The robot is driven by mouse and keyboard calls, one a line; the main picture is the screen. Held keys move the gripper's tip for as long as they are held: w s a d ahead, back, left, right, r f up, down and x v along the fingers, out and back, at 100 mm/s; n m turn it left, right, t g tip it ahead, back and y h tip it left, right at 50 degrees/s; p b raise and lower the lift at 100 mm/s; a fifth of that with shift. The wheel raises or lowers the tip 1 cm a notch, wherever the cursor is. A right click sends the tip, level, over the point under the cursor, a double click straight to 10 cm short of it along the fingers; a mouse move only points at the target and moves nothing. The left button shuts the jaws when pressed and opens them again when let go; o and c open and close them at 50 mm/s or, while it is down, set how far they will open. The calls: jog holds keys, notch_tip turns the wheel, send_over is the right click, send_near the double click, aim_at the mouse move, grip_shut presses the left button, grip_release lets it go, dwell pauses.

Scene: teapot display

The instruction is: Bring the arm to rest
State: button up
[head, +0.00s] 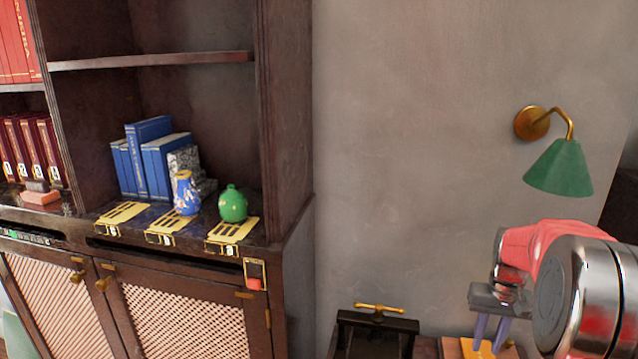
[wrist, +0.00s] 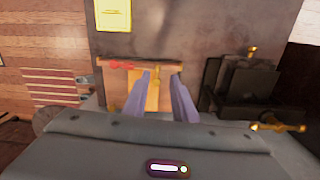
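My gripper (head: 485,345) is at the lower right of the head view, with its two purple-grey fingers pointing down. In the wrist view the fingers (wrist: 163,88) stand apart with nothing seen held between them. A wooden board or box (wrist: 172,66) with a yellow-orange patch (wrist: 145,97) shows beyond the fingertips. My red and chrome arm fills the right edge of the head view and hides part of the wall behind it.
A dark cabinet (head: 284,120) holds a blue vase (head: 186,195), a green pot (head: 233,205) and blue books (head: 150,160). A green wall lamp (head: 560,168) hangs above my arm. A black box with a brass handle (head: 378,325) stands left of my gripper.

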jog(key=s+a+r+n+t, duration=0.2)
jog(key=s+a+r, duration=0.4)
jog(key=s+a, duration=0.5)
jog(key=s+a+r+n+t, duration=0.1)
jog(key=s+a+r+t, duration=0.2)
jog(key=s+a+r, duration=0.4)
jog(key=s+a, duration=0.4)
jog(key=a, duration=0.3)
jog(key=shift+n+t, duration=0.4)
jog(key=shift+s, duration=0.15)
